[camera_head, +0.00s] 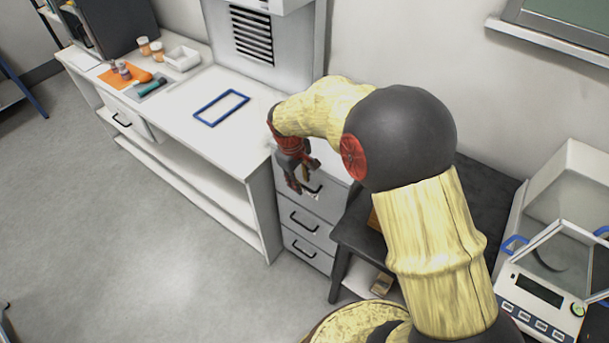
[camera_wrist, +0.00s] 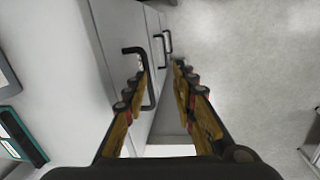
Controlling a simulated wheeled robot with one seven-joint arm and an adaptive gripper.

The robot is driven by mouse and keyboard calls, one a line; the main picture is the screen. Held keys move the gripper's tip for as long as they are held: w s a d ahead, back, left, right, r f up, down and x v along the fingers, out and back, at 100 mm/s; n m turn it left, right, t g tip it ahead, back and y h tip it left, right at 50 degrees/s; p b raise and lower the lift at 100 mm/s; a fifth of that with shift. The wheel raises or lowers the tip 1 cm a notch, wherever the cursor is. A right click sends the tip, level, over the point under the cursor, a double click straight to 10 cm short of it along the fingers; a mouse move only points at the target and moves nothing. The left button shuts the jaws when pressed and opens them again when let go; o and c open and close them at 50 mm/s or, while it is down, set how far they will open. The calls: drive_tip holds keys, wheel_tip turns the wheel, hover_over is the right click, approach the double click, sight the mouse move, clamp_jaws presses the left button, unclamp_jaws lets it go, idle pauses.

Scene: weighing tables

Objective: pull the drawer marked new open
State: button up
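A stack of grey-white drawers (camera_head: 322,234) with black bar handles stands at the right end of the long white bench. No marking is legible, so I cannot tell which drawer is marked new. My gripper (camera_head: 303,181) is at the top drawer (camera_head: 331,207), its fingers pointing down by the handle (camera_head: 313,188). In the wrist view the fingers (camera_wrist: 162,78) are apart with nothing clamped. A near black handle (camera_wrist: 150,92) lies partly between them, overlapped by the left finger; contact cannot be told. The drawers look shut.
The bench (camera_head: 180,123) holds a blue frame (camera_head: 221,108), a white tray (camera_head: 182,58), small jars and an orange mat. Another drawer (camera_head: 127,117) is under its left end. A dark table (camera_head: 346,236) and a balance (camera_head: 540,290) are at right. Floor in front is clear.

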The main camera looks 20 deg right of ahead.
drive_tip(key=w+r, duration=0.2)
drive_tip(key=w, duration=0.1)
drive_tip(key=n+t+b, duration=0.1)
drive_tip(key=b, duration=0.1)
approach(302, 181)
drive_tip(key=shift+s+a+f, duration=0.1)
drive_tip(key=shift+s+f, duration=1.6)
drive_tip(key=shift+f, duration=0.1)
drive_tip(key=shift+c, duration=0.2)
clamp_jaws()
